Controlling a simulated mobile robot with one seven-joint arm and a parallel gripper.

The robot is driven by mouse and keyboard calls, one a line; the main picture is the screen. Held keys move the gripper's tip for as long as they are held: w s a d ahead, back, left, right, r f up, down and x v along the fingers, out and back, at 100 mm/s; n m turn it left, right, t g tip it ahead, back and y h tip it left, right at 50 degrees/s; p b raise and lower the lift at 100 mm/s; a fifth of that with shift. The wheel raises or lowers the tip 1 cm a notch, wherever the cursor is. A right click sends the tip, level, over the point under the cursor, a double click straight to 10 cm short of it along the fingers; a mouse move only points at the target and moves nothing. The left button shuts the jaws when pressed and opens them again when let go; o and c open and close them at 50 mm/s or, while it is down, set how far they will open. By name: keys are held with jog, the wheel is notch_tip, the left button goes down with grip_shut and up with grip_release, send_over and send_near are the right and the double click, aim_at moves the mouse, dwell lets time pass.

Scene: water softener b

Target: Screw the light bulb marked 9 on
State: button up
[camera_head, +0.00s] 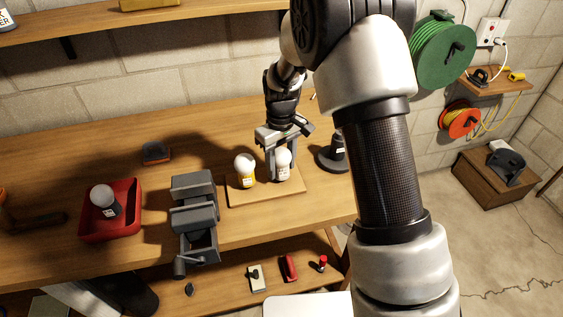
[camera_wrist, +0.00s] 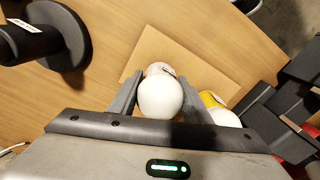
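Three white bulbs with labelled bases show, their numbers too small to read. One bulb (camera_head: 283,164) stands on a wooden board (camera_head: 262,193) between the fingers of my gripper (camera_head: 280,168). In the wrist view this bulb (camera_wrist: 160,98) lies between the two fingers (camera_wrist: 160,85), which flank it closely; contact is unclear. A bulb with a yellow base (camera_head: 245,170) stands just left of it on the board, and partly shows in the wrist view (camera_wrist: 224,118). The third bulb (camera_head: 103,197) has a dark base and is in a red tray (camera_head: 112,230). A black round-footed stand (camera_head: 334,157) is right of the board, partly behind my arm.
A grey vise (camera_head: 195,215) stands between tray and board, near the bench's front edge. A small dark block (camera_head: 155,151) lies behind it. The bench (camera_head: 60,165) has bare wood at the back left. Small items lie on the lower shelf (camera_head: 225,275).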

aim_at(282, 151)
jog(key=c, duration=0.4)
jog(key=shift+r+p, duration=1.35)
jog(key=shift+r, duration=0.75)
